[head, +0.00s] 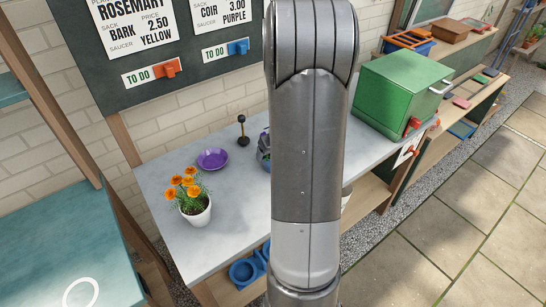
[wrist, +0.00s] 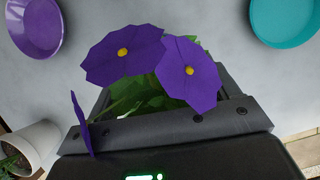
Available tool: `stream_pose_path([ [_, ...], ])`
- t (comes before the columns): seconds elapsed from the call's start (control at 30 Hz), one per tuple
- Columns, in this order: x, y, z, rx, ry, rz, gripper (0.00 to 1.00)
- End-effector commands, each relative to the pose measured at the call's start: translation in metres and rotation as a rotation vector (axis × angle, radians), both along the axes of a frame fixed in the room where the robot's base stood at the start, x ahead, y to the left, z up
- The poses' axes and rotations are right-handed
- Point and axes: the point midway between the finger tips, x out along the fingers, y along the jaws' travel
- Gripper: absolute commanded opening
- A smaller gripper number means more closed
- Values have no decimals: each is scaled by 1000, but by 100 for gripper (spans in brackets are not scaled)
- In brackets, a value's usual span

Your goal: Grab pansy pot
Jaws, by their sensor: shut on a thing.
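The pansy (wrist: 165,65) has large violet flowers with yellow centres and green leaves. In the wrist view it fills the space between the dark fingers of my gripper (wrist: 165,100), which is shut on its pot. The flowers and leaves hide the pot's body and the exact contact there. In the head view only a sliver of the pansy pot (head: 263,148) shows at the left edge of my arm, which hides the rest and my gripper. I cannot tell whether the pot touches the bench or is lifted.
A purple saucer (head: 212,159), a black-knobbed lever (head: 243,131) and a white pot of orange marigolds (head: 193,195) stand left on the grey bench (head: 175,247). A teal saucer (wrist: 285,20) lies right in the wrist view. A green box (head: 398,95) stands at the bench's right end.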

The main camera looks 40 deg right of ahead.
Motion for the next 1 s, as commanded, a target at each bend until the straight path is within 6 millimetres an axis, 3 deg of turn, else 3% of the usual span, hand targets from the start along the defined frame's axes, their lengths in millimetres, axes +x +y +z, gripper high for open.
stream_pose_path([
  [0.13,0,0,1,-1,-1,1,44],
  [0.53,1,0,7,-1,-2,3,44],
  [0.83,2,1,45,-5,-5,4,44],
  [1.0,-36,-23,67,-3,-4,-5,44],
])
